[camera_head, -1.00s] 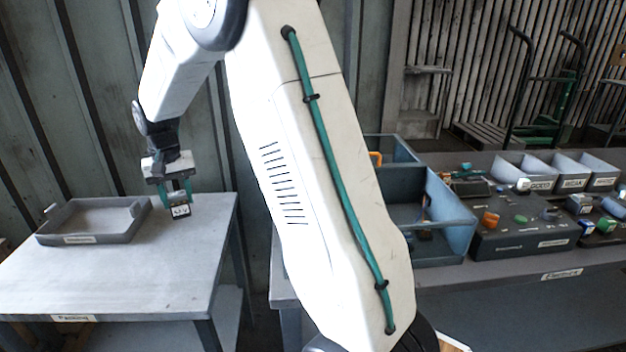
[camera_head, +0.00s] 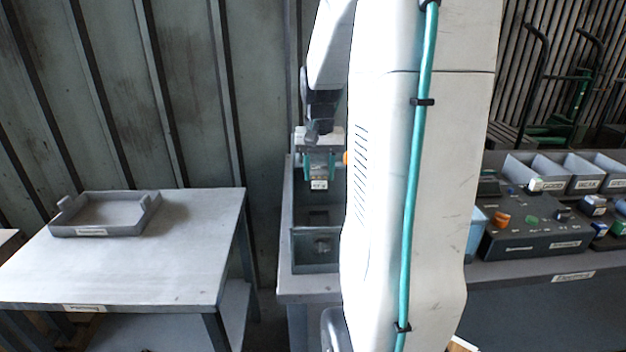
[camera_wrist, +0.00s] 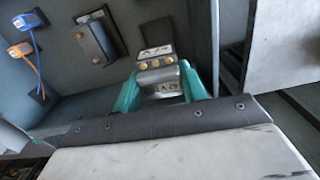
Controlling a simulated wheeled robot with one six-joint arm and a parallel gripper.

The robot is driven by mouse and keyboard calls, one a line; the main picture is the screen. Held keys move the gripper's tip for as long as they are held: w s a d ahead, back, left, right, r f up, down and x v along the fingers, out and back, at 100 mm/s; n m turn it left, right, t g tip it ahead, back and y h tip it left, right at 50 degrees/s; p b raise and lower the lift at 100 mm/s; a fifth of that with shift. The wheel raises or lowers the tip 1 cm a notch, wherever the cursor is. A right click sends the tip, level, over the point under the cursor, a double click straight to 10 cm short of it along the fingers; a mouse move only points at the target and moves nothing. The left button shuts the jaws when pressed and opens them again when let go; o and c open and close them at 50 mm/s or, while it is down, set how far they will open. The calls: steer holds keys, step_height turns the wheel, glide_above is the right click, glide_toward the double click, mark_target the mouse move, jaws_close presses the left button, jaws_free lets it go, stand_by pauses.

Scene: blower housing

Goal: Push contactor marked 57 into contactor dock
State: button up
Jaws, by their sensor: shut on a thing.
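My gripper (camera_head: 319,172), with green fingers, is shut on a small grey block-shaped contactor (camera_wrist: 161,76). The contactor has brass-coloured terminals and white labels; I cannot read its number for certain. In the head view the held contactor (camera_head: 319,185) hangs above the open blue-grey housing (camera_head: 315,267). In the wrist view, a dark recess (camera_wrist: 158,32) lies on the housing floor just beyond the contactor, partly hidden by it. I cannot tell whether this is the contactor dock. The contactor appears to be above the floor, not seated.
In the wrist view, a grey boxy part (camera_wrist: 96,43) sits in a dark mount beside the recess. Blue and orange connectors (camera_wrist: 22,50) with wires are at left. Housing walls surround the contactor. A grey tray (camera_head: 105,229) stands on the left table (camera_head: 180,265); bins (camera_head: 585,182) stand at right.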

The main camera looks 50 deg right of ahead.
steer(key=shift+s+a+f+n, duration=0.15)
steer(key=shift+s+f, duration=0.05)
steer(key=shift+f, duration=0.4)
steer(key=shift+s+a+f+n, duration=0.1)
steer(key=shift+s+f+n, duration=0.1)
steer(key=shift+f, duration=3)
steer(key=shift+a+f, duration=0.1)
steer(key=shift+f, duration=1.1)
steer(key=o, duration=1)
steer(key=shift+f, duration=0.1)
step_height(320, 180, up, 8)
steer(key=shift+f, duration=0.1)
